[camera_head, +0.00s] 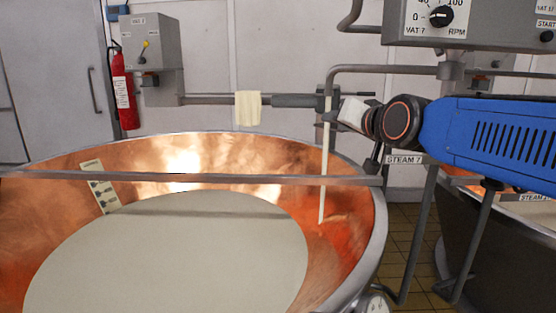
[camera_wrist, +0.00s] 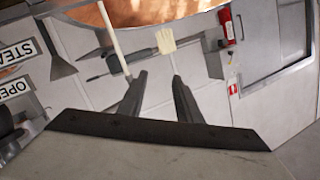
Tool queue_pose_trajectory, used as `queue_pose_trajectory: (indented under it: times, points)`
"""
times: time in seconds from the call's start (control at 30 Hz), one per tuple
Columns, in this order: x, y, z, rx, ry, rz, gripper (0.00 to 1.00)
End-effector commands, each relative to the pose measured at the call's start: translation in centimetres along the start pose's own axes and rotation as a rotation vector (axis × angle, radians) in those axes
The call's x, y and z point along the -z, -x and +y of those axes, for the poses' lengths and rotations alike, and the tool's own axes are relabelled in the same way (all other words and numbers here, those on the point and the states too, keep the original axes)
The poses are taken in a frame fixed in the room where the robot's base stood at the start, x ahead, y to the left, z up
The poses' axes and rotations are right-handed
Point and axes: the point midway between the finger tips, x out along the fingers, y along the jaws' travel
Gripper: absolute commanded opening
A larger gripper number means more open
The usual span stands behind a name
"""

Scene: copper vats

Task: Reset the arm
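My gripper (camera_wrist: 159,77) shows in the wrist view with its two dark fingers apart and nothing seen between them. In the head view my arm, blue with a dark wrist, reaches in from the right, and my gripper (camera_head: 350,113) is above the right rim of the copper vat. A thin cream-coloured rod (camera_head: 324,165) hangs down into the vat close by the gripper. In the wrist view the rod (camera_wrist: 111,35) runs down to near the left fingertip; I cannot tell whether they touch.
The copper vat (camera_head: 350,225) holds pale liquid, with a bar (camera_head: 230,179) across it. A cream cloth (camera_head: 248,108) hangs on a wall pipe. A fire extinguisher (camera_head: 123,92) and a control box (camera_head: 424,22) are on either side. A second vat (camera_head: 480,262) stands at right.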

Motion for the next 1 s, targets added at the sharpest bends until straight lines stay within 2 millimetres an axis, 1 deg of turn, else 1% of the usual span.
queue_pose_trajectory:
  times: [0.03, 0.17, 0.2, 0.27, 0.3, 0.37, 0.4, 0.47, 0.5, 0.6, 0.7, 0.8, 0.9, 1.0]
  points:
    - [-2.1, 1.4, 2.0, -0.039, 0.026, -0.053, 0.32]
    - [-7.7, 4.8, 6.6, -0.128, 0.092, -0.200, 0.32]
    - [-9.4, 5.9, 7.9, -0.154, 0.110, -0.245, 0.32]
    - [-12.0, 7.8, 9.9, -0.192, 0.135, -0.312, 0.32]
    - [-13.7, 9.0, 11.2, -0.217, 0.149, -0.358, 0.32]
    - [-16.3, 11.0, 13.0, -0.252, 0.172, -0.427, 0.32]
    - [-17.9, 12.4, 14.2, -0.275, 0.183, -0.472, 0.32]
    - [-20.4, 14.5, 15.8, -0.307, 0.201, -0.541, 0.32]
    - [-22.1, 16.0, 16.9, -0.329, 0.211, -0.587, 0.32]
    - [-25.9, 19.6, 19.2, -0.376, 0.231, -0.697, 0.32]
    - [-29.0, 22.6, 20.9, -0.411, 0.244, -0.788, 0.32]
    - [-31.1, 24.8, 22.0, -0.434, 0.252, -0.854, 0.32]
    - [-32.2, 26.0, 22.6, -0.446, 0.255, -0.891, 0.32]
    - [-32.6, 26.4, 22.7, -0.450, 0.256, -0.903, 0.32]
